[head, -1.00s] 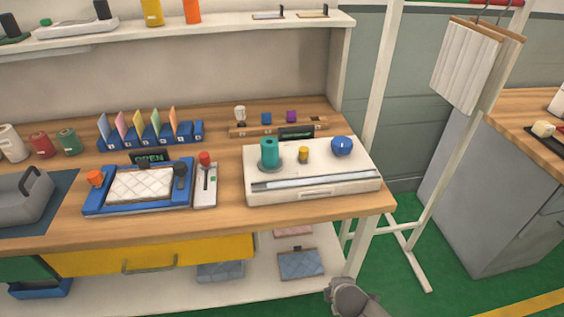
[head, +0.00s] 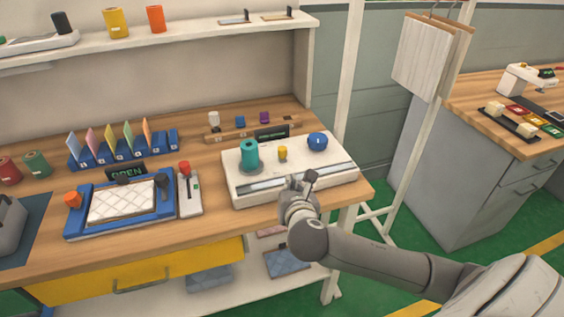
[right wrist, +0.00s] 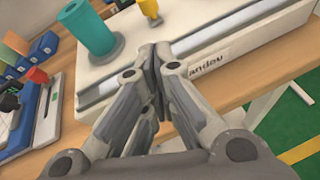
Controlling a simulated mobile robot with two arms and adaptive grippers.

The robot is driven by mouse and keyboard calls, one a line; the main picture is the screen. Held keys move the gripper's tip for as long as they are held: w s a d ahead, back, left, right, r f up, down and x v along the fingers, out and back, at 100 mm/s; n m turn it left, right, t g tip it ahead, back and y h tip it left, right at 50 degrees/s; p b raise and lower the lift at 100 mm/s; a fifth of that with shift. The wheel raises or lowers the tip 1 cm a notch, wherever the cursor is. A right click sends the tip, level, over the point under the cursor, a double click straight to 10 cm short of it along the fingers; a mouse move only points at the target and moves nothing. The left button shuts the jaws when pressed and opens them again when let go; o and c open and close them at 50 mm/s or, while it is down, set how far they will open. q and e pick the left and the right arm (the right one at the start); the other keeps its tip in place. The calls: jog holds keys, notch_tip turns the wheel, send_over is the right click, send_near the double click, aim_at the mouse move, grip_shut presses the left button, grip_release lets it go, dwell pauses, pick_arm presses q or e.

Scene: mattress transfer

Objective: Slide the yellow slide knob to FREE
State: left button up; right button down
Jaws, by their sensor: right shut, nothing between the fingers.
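The yellow slide knob (head: 282,153) stands upright on top of the white box (head: 342,176), between a teal cylinder (head: 249,155) and a blue round knob (head: 317,141). In the right wrist view the yellow knob (right wrist: 150,10) is at the top, beyond my fingertips. My right gripper (head: 302,182) is at the front edge of the white box, nearer than the knob and apart from it. In the right wrist view its fingers (right wrist: 157,58) are closed together with nothing between them. A small sign (head: 272,132) behind the box is too small to read. My left gripper is out of view.
A blue tray (head: 78,227) with a white quilted pad and a red-knobbed lever panel (head: 188,195) are left of the box. A card rack (head: 125,150) stands behind.

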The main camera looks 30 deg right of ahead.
aim_at(283, 157)
jog(key=shift+w+d+r+n+t, duration=0.15)
jog(key=shift+w+r+n, duration=0.15)
jog(key=shift+r+n, duration=0.2)
jog(key=shift+w+d+r+n+t, duration=0.15)
jog(key=shift+w+r+n, duration=0.1)
jog(key=shift+r+n, duration=0.25)
jog(key=shift+w, duration=0.1)
jog(key=x, duration=0.9)
jog(key=shift+w+d, duration=0.2)
jog(key=shift+w, duration=0.15)
jog(key=shift+p, duration=0.3)
